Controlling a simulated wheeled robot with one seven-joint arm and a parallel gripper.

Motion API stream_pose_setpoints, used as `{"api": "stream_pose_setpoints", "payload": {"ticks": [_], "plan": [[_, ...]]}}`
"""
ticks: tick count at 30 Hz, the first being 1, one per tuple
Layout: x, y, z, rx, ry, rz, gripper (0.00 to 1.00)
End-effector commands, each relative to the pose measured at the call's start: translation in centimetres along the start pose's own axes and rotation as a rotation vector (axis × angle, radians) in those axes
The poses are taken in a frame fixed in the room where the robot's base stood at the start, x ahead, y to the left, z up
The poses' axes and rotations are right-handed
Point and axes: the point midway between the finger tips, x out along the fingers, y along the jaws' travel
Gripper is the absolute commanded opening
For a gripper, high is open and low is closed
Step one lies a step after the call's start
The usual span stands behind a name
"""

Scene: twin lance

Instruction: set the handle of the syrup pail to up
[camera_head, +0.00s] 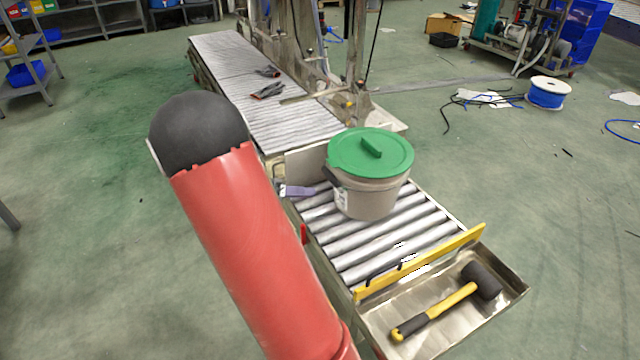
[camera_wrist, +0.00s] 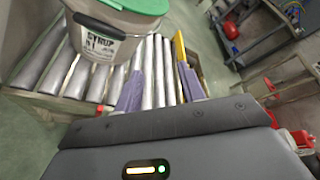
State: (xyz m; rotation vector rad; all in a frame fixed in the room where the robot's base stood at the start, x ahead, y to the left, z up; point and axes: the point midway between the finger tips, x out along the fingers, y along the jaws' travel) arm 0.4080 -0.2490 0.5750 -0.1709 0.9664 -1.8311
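The syrup pail (camera_head: 368,197) is grey-beige with a green lid (camera_head: 350,158) and stands upright on the roller conveyor. Its labelled side shows at the upper left of the wrist view (camera_wrist: 98,48). The dark handle (camera_wrist: 98,26) lies against the pail's side below the lid, above the label, and is not up. In the head view it shows at the pail's left side (camera_head: 333,178). My gripper (camera_wrist: 160,88) has its two purple fingers apart with nothing between them. In the head view one purple finger (camera_head: 297,191) shows just left of the pail; my arm hides the rest.
A yellow stop bar (camera_head: 425,262) crosses the conveyor's near end. Beyond it a metal tray (camera_head: 450,325) holds a black-and-yellow mallet (camera_head: 440,308). Gloves (camera_head: 268,90) lie on the far conveyor. Bare rollers (camera_head: 400,240) lie between pail and bar.

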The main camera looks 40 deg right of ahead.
Motion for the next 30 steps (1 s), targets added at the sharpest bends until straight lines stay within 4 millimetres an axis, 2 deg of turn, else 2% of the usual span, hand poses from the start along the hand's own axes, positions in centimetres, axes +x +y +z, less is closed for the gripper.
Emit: {"api": "stream_pose_setpoints", "payload": {"ticks": [1,6,12,15,19,30], "plan": [[1.0,2.1,-0.1,-0.115,-0.068,-0.060,0.40],[2.9,7.2,0.5,-0.471,-0.268,-0.253,0.40],[3.7,10.9,0.5,-0.711,-0.395,-0.406,0.40],[3.9,11.4,0.6,-0.753,-0.417,-0.437,0.40],[4.9,11.2,1.2,-0.762,-0.420,-0.444,0.40],[9.5,10.0,4.0,-0.759,-0.418,-0.440,0.40]]}}
